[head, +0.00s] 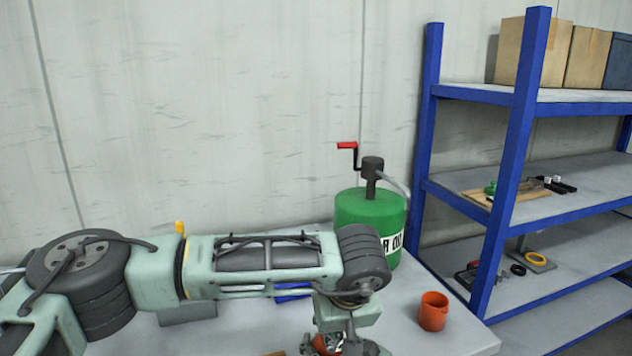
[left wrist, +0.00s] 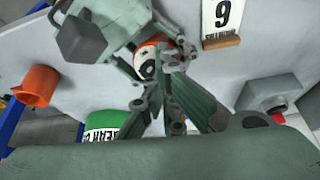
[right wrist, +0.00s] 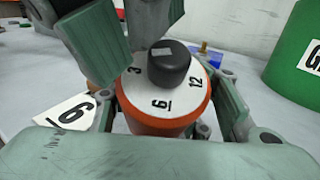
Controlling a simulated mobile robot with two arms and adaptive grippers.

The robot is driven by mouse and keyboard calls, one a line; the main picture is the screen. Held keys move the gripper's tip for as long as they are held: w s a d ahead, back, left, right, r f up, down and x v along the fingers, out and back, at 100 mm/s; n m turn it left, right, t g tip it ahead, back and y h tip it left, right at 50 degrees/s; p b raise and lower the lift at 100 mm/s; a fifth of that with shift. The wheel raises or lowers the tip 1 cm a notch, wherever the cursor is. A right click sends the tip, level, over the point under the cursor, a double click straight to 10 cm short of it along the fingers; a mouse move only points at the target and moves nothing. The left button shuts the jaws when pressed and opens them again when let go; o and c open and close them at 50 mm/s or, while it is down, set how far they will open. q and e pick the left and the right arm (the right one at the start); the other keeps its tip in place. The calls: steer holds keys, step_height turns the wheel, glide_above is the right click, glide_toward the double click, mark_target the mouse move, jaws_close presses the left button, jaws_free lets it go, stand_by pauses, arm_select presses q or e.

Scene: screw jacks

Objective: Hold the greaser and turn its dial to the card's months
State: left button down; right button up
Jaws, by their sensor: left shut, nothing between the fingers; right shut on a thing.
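The greaser (right wrist: 160,125) has an orange body, a white dial face with a black knob (right wrist: 169,65), and the marks 3, 6 and 12 visible. My right gripper (right wrist: 172,108) is shut around its body, one finger on each side. In the left wrist view the greaser (left wrist: 150,52) is partly hidden by the grippers. My left gripper (left wrist: 166,70) is shut and empty, close to the dial; its fingers also show beside the knob in the right wrist view (right wrist: 125,40).
A green drum (head: 366,216) with a red-handled crank pump stands at the back of the table. An orange cup (head: 433,311) is near the table's right edge. A blue-framed shelf (head: 514,160) with boxes and parts stands at the right. The table between drum and cup is clear.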

arm_select(q)
steer(key=shift+s+d+f, duration=0.1)
steer(key=shift+s+f, duration=0.15)
steer(key=shift+s, duration=0.25)
stand_by(0.6)
steer(key=v, duration=0.6)
steer(key=shift+d, duration=0.35)
stand_by(0.4)
steer(key=shift+w+a+f, duration=0.45)
steer(key=shift+w+f, duration=0.1)
steer(key=shift+f, duration=0.2)
steer(key=shift+w+a+f, duration=0.4)
steer(key=shift+w+f, duration=0.2)
steer(key=shift+f, duration=0.2)
steer(key=shift+w+a+f, duration=0.45)
steer(key=shift+w+f, duration=0.1)
steer(key=shift+f, duration=0.2)
steer(key=shift+s+d+f, duration=0.1)
steer(key=shift+d+f, duration=0.15)
steer(key=shift+d, duration=0.3)
